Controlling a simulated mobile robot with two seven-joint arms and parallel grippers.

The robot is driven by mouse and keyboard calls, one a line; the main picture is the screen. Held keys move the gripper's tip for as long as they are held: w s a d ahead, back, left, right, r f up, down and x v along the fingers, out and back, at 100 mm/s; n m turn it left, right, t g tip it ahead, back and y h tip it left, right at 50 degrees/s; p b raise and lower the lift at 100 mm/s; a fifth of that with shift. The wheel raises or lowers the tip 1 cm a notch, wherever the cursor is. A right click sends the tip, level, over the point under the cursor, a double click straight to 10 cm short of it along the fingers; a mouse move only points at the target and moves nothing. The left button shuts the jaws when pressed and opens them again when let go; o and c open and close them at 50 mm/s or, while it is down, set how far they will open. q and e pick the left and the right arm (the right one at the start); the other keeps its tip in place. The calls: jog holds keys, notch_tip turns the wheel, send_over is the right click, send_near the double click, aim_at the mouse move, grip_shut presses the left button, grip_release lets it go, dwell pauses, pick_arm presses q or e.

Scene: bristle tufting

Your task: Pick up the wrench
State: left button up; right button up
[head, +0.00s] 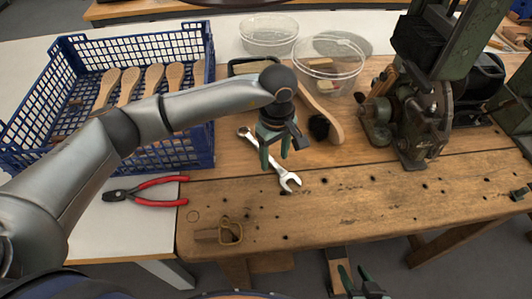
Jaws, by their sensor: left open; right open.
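The wrench (289,179) is silver and lies flat on the wooden workbench, slanting from upper left to lower right. Its open-jaw end is at the lower right and its other end at the upper left. My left gripper (275,160) points down over the wrench's middle and hides part of it. Its fingers are open, and I cannot tell whether they touch the wrench. My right gripper (361,286) is open and empty at the bottom edge, in front of the bench.
A blue crate (185,155) with wooden brush handles stands at the left. Red-handled pliers (155,186) lie near it. A brush (322,121), clear tubs (329,62) and a green machine (425,115) stand behind the wrench. The bench's front right (400,205) is clear.

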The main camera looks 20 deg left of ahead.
pick_arm(q)
jog(key=shift+f, duration=0.65)
grip_shut()
dwell(0.9)
